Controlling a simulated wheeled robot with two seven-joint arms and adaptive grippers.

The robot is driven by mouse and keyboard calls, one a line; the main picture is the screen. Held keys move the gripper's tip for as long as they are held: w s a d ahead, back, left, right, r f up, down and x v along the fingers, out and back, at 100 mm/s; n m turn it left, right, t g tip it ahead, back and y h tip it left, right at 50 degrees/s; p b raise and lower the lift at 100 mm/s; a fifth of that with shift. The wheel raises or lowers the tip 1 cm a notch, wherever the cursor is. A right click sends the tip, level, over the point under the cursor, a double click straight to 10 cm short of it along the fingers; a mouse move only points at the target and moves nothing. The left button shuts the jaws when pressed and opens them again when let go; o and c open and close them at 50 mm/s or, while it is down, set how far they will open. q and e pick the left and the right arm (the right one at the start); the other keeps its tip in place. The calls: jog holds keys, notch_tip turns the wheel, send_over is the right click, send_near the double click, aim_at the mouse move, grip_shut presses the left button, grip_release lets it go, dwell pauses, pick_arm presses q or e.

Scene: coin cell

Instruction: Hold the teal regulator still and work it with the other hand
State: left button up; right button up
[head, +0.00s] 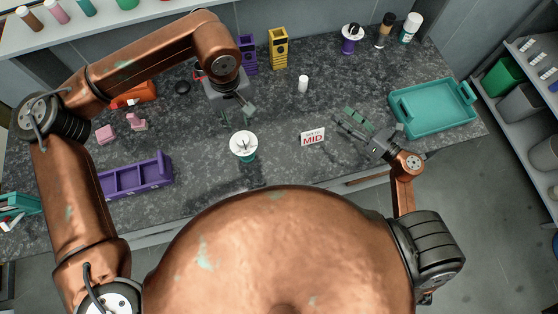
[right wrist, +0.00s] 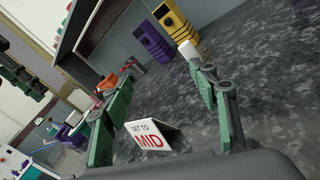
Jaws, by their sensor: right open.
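The teal regulator (head: 243,147) stands on the dark counter in the head view, with a white dial on top and its teal body showing below. My left gripper (head: 236,115) is just behind it in the picture, with its fingers apart and nothing seen between them. My right gripper (head: 348,119) is open and empty to the right, above the counter; its spread fingers also show in the right wrist view (right wrist: 163,70). A white sign (head: 313,137) reading "SET TO MID" stands between the regulator and my right gripper. It also shows in the right wrist view (right wrist: 152,134).
A purple divided tray (head: 135,180) and pink blocks (head: 107,134) are at left. A teal tray (head: 436,107) is at right. Yellow (head: 279,50) and purple holders, a small white cylinder (head: 303,84) and several bottles stand behind. The counter around the regulator is mostly clear.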

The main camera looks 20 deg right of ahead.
jog(key=a+r+n+t+y, duration=0.2)
jog(key=a+r+n+y, duration=0.1)
jog(key=a, duration=1.5)
jog(key=n+g, duration=0.3)
jog(key=n, duration=0.1)
send_near(246, 150)
jog(key=f, duration=0.2)
jog(key=w+d+f, duration=0.1)
jog(key=f, duration=0.1)
jog(key=shift+d+f, duration=0.1)
jog(key=shift+d, duration=0.05)
jog(key=shift+a, duration=0.2)
jog(key=x, duration=1.1)
jog(key=shift+w+a+f, duration=0.2)
jog(key=shift+w+f, duration=0.1)
jog(key=shift+f, duration=0.1)
jog(key=shift+c, duration=0.2)
jog(key=c, duration=1.4)
jog(key=shift+c, duration=0.2)
